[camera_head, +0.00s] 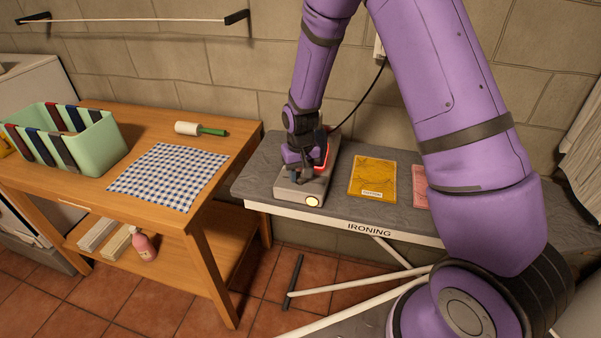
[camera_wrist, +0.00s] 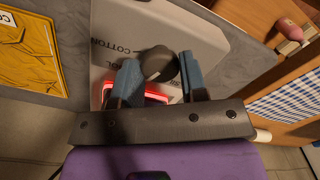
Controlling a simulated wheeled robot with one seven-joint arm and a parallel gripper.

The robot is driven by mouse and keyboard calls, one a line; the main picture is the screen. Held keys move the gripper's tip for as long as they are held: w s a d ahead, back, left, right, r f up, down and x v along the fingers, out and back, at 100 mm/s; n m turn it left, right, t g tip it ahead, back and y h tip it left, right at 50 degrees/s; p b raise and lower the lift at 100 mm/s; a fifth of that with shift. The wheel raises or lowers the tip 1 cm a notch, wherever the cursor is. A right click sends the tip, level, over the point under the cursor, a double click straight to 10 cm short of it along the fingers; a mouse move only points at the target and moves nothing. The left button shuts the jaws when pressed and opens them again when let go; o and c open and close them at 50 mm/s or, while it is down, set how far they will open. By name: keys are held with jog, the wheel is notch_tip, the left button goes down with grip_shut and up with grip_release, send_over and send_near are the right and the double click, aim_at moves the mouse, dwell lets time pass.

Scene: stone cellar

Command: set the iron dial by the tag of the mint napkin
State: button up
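The grey iron (camera_head: 318,184) lies on the ironing board with a red part and a pale round lamp showing. In the wrist view its light grey top (camera_wrist: 190,30) bears the word COTTON and a partly hidden word ending in "OL". Its dark round dial (camera_wrist: 158,62) sits between the two blue fingers of my gripper (camera_wrist: 158,80). The fingers stand apart on either side of the dial; whether they press on it I cannot tell. In the head view my gripper (camera_head: 300,158) is down at the iron. I cannot make out a mint napkin.
A yellow cloth (camera_head: 372,172) with a white tag lies on the ironing board (camera_head: 275,165); a pink cloth (camera_head: 420,185) is partly behind my arm. The wooden table (camera_head: 140,125) at left holds a mint basket (camera_head: 95,150), a checked cloth (camera_head: 168,176) and a green-handled roller (camera_head: 190,129).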

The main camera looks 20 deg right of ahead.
jog(key=o, duration=0.4)
jog(key=shift+o, duration=0.2)
notch_tip(320, 180, up, 11)
dwell(0.3)
dwell(0.4)
jog(key=s+d+r+t, duration=0.2)
jog(key=s+d+r, duration=0.1)
jog(key=s+r, duration=0.8)
jog(key=s+d+r+t, duration=0.2)
jog(key=s+r, duration=0.6)
jog(key=r, duration=0.4)
jog(key=s+d+r+t, duration=0.1)
jog(key=s+r, duration=0.1)
jog(key=s, duration=0.9)
jog(key=shift+d+r, duration=0.15)
jog(key=shift+d, duration=0.1)
